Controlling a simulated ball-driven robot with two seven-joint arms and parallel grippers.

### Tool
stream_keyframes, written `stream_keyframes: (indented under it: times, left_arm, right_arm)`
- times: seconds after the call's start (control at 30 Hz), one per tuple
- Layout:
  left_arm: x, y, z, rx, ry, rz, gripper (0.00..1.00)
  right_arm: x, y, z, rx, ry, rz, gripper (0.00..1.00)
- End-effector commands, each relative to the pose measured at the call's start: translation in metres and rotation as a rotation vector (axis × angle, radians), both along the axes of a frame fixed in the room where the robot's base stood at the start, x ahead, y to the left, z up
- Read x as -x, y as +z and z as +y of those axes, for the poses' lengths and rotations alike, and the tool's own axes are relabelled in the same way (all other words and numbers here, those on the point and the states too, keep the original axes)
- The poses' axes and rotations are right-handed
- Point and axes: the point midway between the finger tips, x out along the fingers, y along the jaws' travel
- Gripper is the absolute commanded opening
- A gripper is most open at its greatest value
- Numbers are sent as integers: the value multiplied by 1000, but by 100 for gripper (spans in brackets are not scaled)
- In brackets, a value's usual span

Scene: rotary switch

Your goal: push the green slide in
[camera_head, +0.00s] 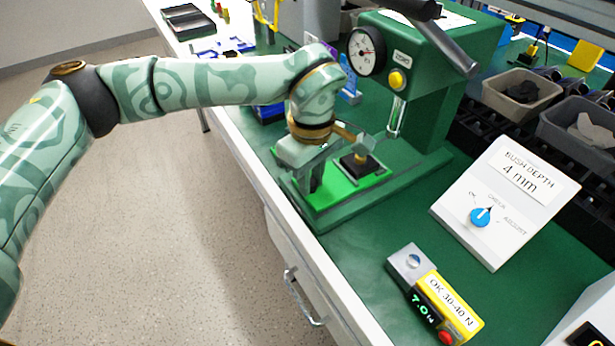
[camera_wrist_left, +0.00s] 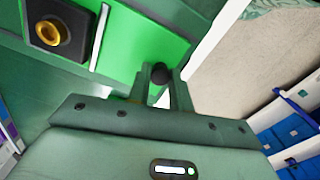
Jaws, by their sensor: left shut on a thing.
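The bright green slide (camera_head: 338,186) lies on the darker green base of the press (camera_head: 425,110). It carries a black block with a brass-coloured ring, which shows in the left wrist view (camera_wrist_left: 47,33). My left gripper (camera_head: 316,182) is at the slide's near left end, pointing down. In the left wrist view its two fingers (camera_wrist_left: 160,88) are closed around a dark round knob (camera_wrist_left: 159,73) at the slide's edge. The slide (camera_wrist_left: 130,40) stretches away to the upper left there. My right gripper is not in view.
The press has a round gauge (camera_head: 367,50) and a yellow button. A small meter (camera_head: 434,293) reads 7.0 N. A white panel (camera_head: 505,200) with a blue rotary knob (camera_head: 481,216) reads "BUSH DEPTH 4 mm". Grey bins (camera_head: 521,96) stand at the back right. The bench edge is close to my gripper.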

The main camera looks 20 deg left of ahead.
Motion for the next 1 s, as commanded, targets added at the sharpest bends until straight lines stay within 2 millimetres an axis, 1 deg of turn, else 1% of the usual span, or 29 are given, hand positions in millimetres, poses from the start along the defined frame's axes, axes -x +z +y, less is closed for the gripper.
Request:
stream_keyframes:
  times: [0.03,0.1,0.2,0.5,0.53,0.6,0.87,0.97,1.0]
  left_arm:
    - [-8,0,-6,0,-1,-3,0]
    - [-17,0,-13,0,0,-1,0]
    - [-26,0,-20,0,1,-3,0]
    - [-28,0,-22,0,0,-3,0]
    - [-28,0,-22,0,0,-3,26]
    - [-28,0,-22,0,0,-3,43]
    - [-28,1,-22,1,0,-3,43]
    - [-28,9,-22,1,0,-4,43]
    - [-28,15,-22,0,0,-5,43]
  right_arm:
    - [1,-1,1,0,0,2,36]
    - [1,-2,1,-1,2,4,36]
    - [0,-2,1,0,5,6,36]
    - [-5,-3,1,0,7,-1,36]
    - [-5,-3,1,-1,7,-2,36]
    - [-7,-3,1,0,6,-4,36]
    - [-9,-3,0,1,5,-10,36]
    - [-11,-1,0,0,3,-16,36]
    - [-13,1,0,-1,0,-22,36]
